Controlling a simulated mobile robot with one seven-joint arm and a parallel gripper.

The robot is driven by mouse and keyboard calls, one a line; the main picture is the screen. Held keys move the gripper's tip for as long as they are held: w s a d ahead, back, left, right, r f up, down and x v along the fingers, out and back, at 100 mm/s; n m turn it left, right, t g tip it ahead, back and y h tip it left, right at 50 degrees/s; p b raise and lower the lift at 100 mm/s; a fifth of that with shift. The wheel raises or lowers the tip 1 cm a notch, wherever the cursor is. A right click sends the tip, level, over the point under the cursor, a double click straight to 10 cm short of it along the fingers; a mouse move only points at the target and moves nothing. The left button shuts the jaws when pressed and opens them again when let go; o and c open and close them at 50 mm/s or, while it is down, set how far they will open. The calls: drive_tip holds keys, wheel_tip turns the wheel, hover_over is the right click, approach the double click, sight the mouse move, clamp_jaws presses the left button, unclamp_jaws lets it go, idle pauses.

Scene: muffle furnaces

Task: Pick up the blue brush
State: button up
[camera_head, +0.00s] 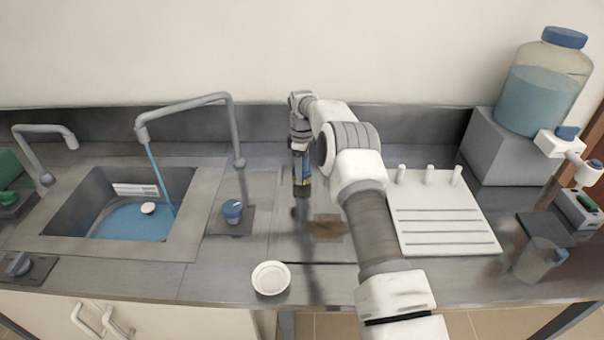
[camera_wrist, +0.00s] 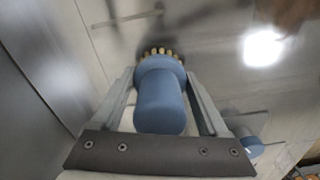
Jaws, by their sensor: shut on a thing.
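The blue brush (camera_wrist: 160,100) has a blue handle and a ring of pale yellow bristles at its far end. In the wrist view it sits between the two fingers of my gripper (camera_wrist: 160,88), which is shut on it. In the head view my gripper (camera_head: 302,172) points down above the steel counter, right of the tap. Only a small blue and yellow part of the brush (camera_head: 305,182) shows there, below the fingers. A shadow lies on the counter beneath; the exact gap to the surface is hard to tell.
A white dish (camera_head: 270,278) stands near the front edge. A white rack (camera_head: 445,222) and a large bottle (camera_head: 540,90) are at the right.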

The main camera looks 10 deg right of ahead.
wheel_tip(320, 180, up, 3)
drive_tip(key=shift+s+d+f, duration=0.1)
drive_tip(key=s+d+r, duration=0.2)
drive_tip(key=s+r, duration=0.1)
drive_tip(key=s, duration=0.2)
drive_tip(key=s+d+r+b, duration=0.1)
drive_tip(key=s+d+r, duration=0.1)
drive_tip(key=s, duration=0.3)
drive_tip(key=shift+s+d+r, duration=0.2)
drive_tip(key=shift+d+r, duration=0.15)
drive_tip(key=shift+r, duration=0.45)
